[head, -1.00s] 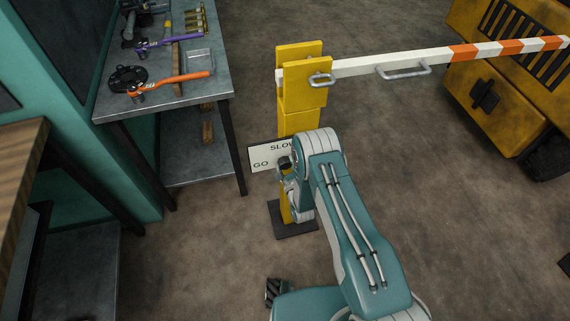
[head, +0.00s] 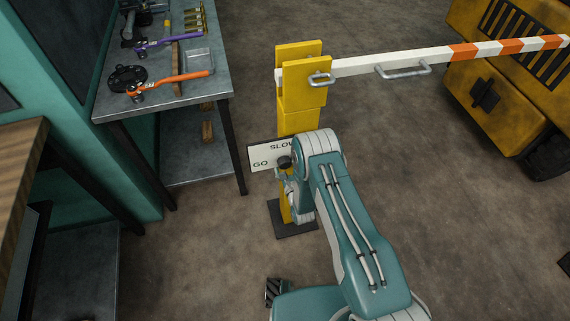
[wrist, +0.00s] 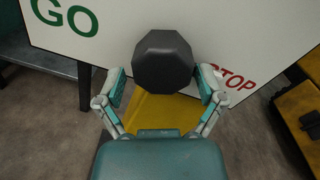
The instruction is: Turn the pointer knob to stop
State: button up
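The pointer knob (wrist: 163,60) is a dark, faceted piece in front of a white sign panel (wrist: 228,30). In the wrist view, green GO is at upper left and red STOP at right. The head view shows the panel (head: 258,154) with SLOW and GO, and the dark knob (head: 284,162) in front of it. My gripper (wrist: 162,80) is open, with one finger on each side of the knob's lower part. A small gap shows at the left finger; the right finger looks close to or touching the knob. The knob's pointer cannot be made out clearly.
A yellow post (head: 298,122) carries a striped barrier arm (head: 440,62) reaching right. A workbench (head: 180,97) with tools stands at left. A yellow forklift body (head: 510,110) stands at right. Bare floor lies between them.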

jog(key=shift+w+a+r, duration=0.1)
jog(key=shift+w+r, duration=0.05)
jog(key=shift+r, duration=0.1)
jog(key=v, duration=1.2)
jog(key=shift+f, duration=0.1)
